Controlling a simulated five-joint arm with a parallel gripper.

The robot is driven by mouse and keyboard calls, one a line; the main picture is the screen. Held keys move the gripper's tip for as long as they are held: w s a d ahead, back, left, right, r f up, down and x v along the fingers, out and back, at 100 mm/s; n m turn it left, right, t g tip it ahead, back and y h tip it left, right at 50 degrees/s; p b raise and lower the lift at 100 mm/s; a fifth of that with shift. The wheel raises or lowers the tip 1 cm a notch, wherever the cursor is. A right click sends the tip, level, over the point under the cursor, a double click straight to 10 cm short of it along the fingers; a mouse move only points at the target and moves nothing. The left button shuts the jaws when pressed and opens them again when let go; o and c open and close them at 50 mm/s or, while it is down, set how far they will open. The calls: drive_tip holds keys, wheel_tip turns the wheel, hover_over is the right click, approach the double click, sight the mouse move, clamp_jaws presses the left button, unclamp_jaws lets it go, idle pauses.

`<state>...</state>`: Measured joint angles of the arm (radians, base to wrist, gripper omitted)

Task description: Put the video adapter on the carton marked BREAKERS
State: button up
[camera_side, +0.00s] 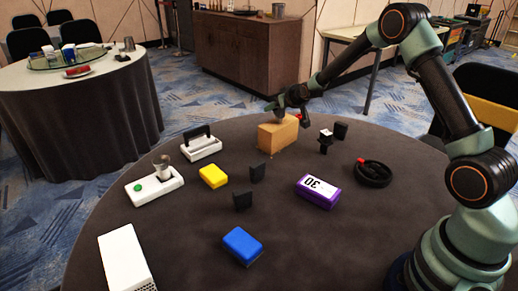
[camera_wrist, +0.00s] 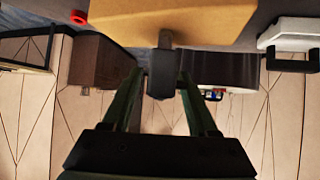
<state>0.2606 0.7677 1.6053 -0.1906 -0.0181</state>
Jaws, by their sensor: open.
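A tan carton (camera_side: 277,134) stands on the dark round table; no BREAKERS marking is readable. It also fills the top of the wrist view (camera_wrist: 180,18). A small dark piece with a grey stub, probably the video adapter (camera_wrist: 162,82), shows between my fingers, its stub overlapping the carton's edge. In the side view a small grey shape (camera_side: 279,116) shows at the carton's top, under my gripper. My gripper (camera_side: 280,106) is open, just above the carton; its fingers (camera_wrist: 160,90) stand either side of the dark piece. I cannot tell whether they touch it.
A white device with a black handle (camera_side: 201,146), a yellow box (camera_side: 214,176), a purple box (camera_side: 318,191) and small black pieces (camera_side: 257,173) surround the carton. A blue box (camera_side: 242,245), a white switch unit (camera_side: 155,187) and a black ring (camera_side: 373,178) lie farther off.

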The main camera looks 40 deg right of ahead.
drive_tip(key=s+a+r+g+y, duration=0.1)
drive_tip(key=s+a+r, duration=0.3)
drive_tip(key=s, duration=0.3)
drive_tip(key=s+a+r+n, duration=0.1)
drive_tip(key=s+a+r, duration=0.3)
drive_tip(key=s+r, duration=0.15)
drive_tip(key=s+a+r+g+y, duration=0.1)
drive_tip(key=s+a+r, duration=0.25)
drive_tip(key=s, duration=0.35)
drive_tip(key=s+a+r+n+g, duration=0.1)
drive_tip(key=s+a+g, duration=0.2)
drive_tip(key=s, duration=1.1)
drive_tip(key=shift+a+n+y, duration=0.4)
drive_tip(key=shift+a, duration=0.6)
